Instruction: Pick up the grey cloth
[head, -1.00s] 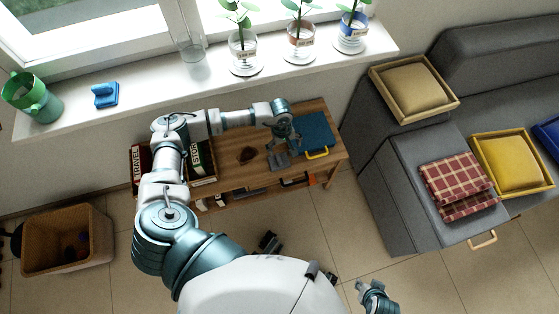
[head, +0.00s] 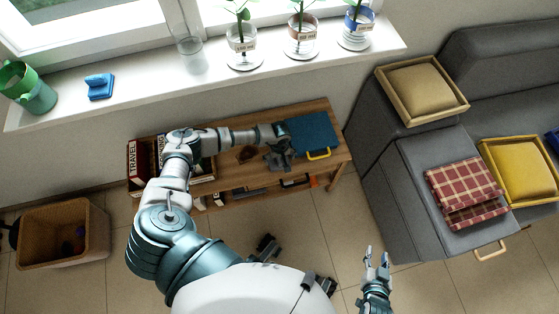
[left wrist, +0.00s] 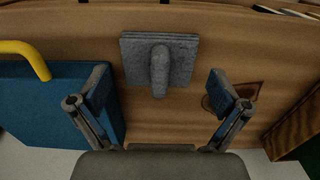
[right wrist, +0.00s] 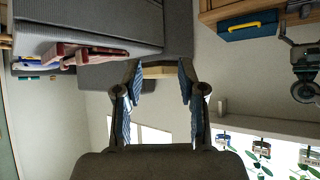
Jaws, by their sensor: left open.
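The grey cloth (left wrist: 185,52) lies flat on the wooden shelf top, a square with a raised ridge in its middle, seen in the left wrist view. My left gripper (left wrist: 158,82) is open, its fingers on either side of the ridge and apart from it. In the head view my left gripper (head: 280,160) is over the shelf and hides most of the cloth. My right gripper (head: 376,257) is in free space over the floor, away from the shelf. In the right wrist view its fingers (right wrist: 160,72) are apart with nothing between them.
Books (head: 139,162) stand at the shelf's left end. A window sill (head: 150,98) runs behind; a grey sofa (head: 412,160) is right.

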